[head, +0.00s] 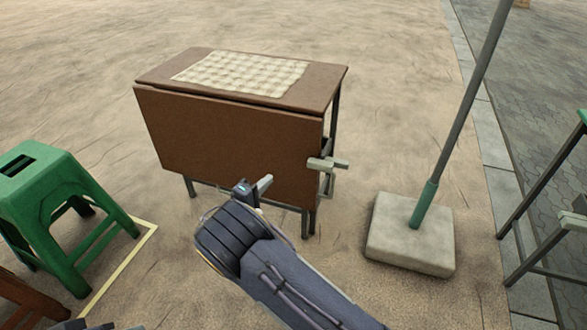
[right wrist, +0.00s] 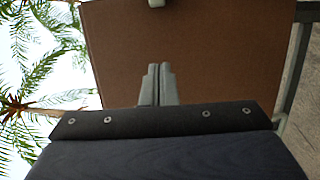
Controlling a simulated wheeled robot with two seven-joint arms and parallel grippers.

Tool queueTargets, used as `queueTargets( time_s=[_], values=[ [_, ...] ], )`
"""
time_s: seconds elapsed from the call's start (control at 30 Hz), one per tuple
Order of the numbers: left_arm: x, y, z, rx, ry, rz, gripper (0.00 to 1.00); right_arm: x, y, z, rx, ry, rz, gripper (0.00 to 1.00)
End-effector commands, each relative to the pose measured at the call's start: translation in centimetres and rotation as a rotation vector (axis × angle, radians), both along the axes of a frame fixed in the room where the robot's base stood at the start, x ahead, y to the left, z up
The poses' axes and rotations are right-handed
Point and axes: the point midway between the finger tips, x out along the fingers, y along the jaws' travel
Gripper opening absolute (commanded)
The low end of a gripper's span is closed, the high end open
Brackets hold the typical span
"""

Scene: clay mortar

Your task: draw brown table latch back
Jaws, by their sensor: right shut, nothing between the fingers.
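The brown table (head: 318,82) stands in the middle of the head view with a brown panel (head: 225,135) hanging down its near side. A pale grey latch (head: 326,163) sits at the panel's right edge, by the table's leg. My right gripper (head: 265,184) is shut and empty, in front of the panel's lower part, left of and below the latch. In the right wrist view its closed fingers (right wrist: 158,75) point at the brown panel (right wrist: 220,60); a small pale piece, perhaps the latch, shows at the top edge. Only a sliver of what seems my left gripper (head: 100,326) shows at the bottom.
A woven mat (head: 240,73) lies on the tabletop. A green stool (head: 55,200) stands at the left. A pole (head: 465,110) in a concrete base (head: 410,245) stands right of the table. Another frame (head: 545,190) is at the far right edge. Sandy ground between is clear.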

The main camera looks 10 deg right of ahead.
Motion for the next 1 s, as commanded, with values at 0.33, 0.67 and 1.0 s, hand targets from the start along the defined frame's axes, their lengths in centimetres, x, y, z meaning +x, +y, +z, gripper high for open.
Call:
queueTargets(
  time_s=[0.33, 0.67, 1.0],
  values=[
    [0.0, 0.0, -0.3, 0.0, 0.0, 0.0, 0.36, 0.5, -0.8, -0.1, 0.003, 0.003, -0.005, 0.0],
    [0.0, 0.0, -2.4, 0.0, 0.0, 0.0, 0.36, 4.8, -5.6, -0.3, 0.004, 0.001, -0.008, 0.0],
    [0.0, 0.0, -4.1, 0.0, 0.0, 0.0, 0.36, 5.1, -10.0, -0.1, 0.001, 0.005, -0.005, 0.0]
  ],
)
